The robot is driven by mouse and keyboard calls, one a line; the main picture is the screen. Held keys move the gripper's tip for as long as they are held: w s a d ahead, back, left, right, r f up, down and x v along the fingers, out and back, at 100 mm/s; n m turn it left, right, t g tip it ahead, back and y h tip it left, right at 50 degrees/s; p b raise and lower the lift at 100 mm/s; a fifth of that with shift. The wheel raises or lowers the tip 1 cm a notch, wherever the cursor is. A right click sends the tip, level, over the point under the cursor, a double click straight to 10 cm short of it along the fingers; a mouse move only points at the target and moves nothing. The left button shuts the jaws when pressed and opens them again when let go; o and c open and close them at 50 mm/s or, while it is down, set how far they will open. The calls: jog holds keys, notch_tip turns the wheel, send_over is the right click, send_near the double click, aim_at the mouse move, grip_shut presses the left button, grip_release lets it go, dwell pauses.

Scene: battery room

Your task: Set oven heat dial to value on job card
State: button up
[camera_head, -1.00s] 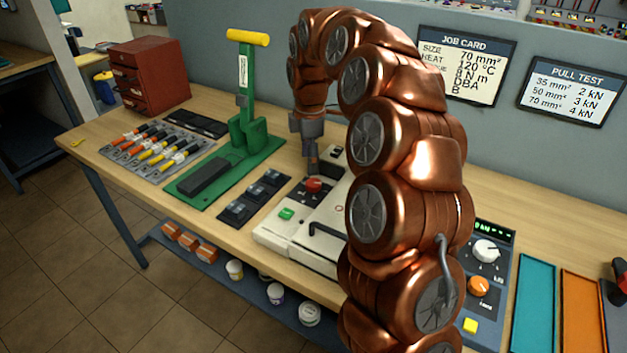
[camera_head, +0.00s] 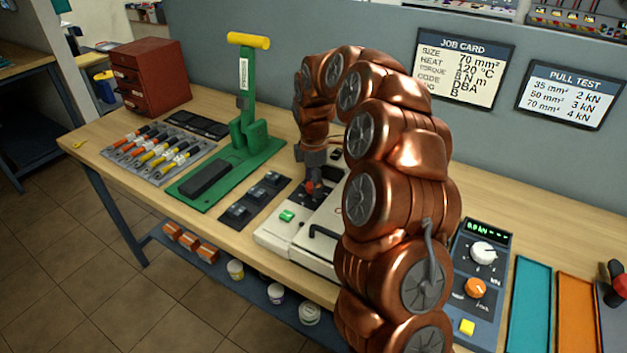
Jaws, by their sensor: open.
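The oven (camera_head: 283,239) is a cream box on the bench with a dark top panel, a green button (camera_head: 287,215) and a dark handle. Its red heat dial (camera_head: 311,190) shows just under my gripper (camera_head: 313,181). My gripper points down over the dial, its fingers open and close about it; whether they touch it I cannot tell. The dial's pointer and scale are hidden. The job card (camera_head: 459,67) on the back wall reads size 70 mm², heat 120 °C, torque 8 N m, code DBA.
My arm hides the oven's right part. To the left stand a green press (camera_head: 243,133) and black dies (camera_head: 254,199). To the right are a tester with knobs (camera_head: 481,262), a teal tray (camera_head: 529,300) and an orange tray (camera_head: 577,315). A pull test card (camera_head: 570,94) hangs on the wall.

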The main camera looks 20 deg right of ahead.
jog(key=shift+f, duration=0.1)
jog(key=c, duration=1.1)
jog(key=shift+c, duration=0.2)
